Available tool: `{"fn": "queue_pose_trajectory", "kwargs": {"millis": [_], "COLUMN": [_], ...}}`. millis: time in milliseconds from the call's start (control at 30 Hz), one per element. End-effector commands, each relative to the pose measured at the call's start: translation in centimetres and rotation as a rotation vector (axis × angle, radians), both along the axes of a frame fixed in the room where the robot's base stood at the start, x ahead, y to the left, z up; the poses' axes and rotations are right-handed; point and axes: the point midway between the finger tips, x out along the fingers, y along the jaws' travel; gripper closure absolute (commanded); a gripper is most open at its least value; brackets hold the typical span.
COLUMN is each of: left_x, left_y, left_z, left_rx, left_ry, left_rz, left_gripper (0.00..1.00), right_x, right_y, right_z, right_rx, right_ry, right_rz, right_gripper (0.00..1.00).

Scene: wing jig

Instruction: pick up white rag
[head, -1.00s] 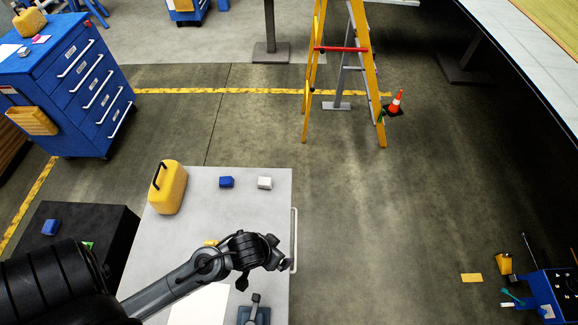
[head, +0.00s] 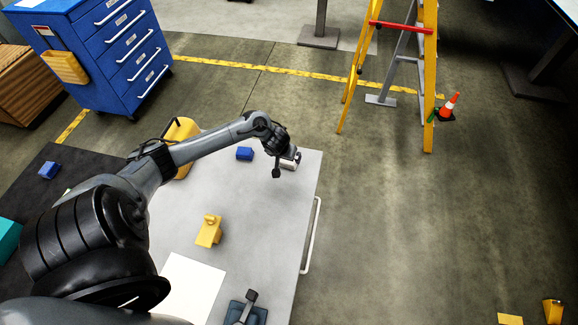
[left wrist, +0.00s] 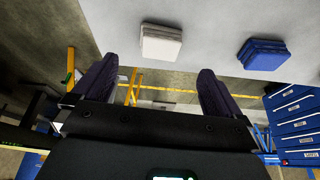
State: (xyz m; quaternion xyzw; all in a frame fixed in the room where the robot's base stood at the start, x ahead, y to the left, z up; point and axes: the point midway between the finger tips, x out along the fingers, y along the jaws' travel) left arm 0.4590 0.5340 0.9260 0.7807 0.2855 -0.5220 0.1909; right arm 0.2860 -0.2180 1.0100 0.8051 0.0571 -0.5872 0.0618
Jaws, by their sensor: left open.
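The white rag (head: 289,167) is a small folded block near the far right corner of the grey cart top (head: 265,225). My left gripper (head: 288,156) hangs over it and partly hides it in the head view. In the left wrist view the white rag (left wrist: 161,45) lies ahead of the open, empty fingers (left wrist: 155,78), between their lines and apart from them. A folded blue rag (head: 245,153) lies to its left in the head view. It also shows in the left wrist view (left wrist: 263,54). My right gripper is not in view.
A yellow canister (head: 180,130) stands behind my left arm. A yellow tool (head: 209,230), a white sheet (head: 190,287) and a dark clamp-like item (head: 245,308) are on the cart nearer me. A cart handle (head: 312,235) runs along the right edge. A yellow ladder (head: 428,75) stands beyond on open floor.

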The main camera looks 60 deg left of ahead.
Motion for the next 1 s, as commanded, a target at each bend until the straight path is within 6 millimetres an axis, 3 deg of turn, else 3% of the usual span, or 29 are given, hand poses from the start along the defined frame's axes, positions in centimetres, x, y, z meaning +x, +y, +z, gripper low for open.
{"fn": "queue_pose_trajectory", "kwargs": {"millis": [200, 533, 800, 1000], "left_x": [0.9, 1.6, 2.8, 3.1], "left_y": [0.8, 1.4, 2.3, 2.7], "left_z": [-3.0, -4.9, -8.0, -8.9], "left_rx": [0.000, 0.000, -0.001, 0.001], "left_ry": [0.001, -0.001, 0.000, 0.000], "left_rz": [0.004, 0.003, 0.002, 0.001], "left_gripper": [0.00, 0.00, 0.00, 0.00], "right_x": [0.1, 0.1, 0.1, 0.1], "right_y": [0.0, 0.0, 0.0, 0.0], "right_z": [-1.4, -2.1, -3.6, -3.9], "right_rx": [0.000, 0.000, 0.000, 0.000], "right_ry": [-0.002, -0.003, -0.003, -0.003], "right_rz": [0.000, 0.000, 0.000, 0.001], "right_gripper": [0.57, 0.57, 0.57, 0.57]}}
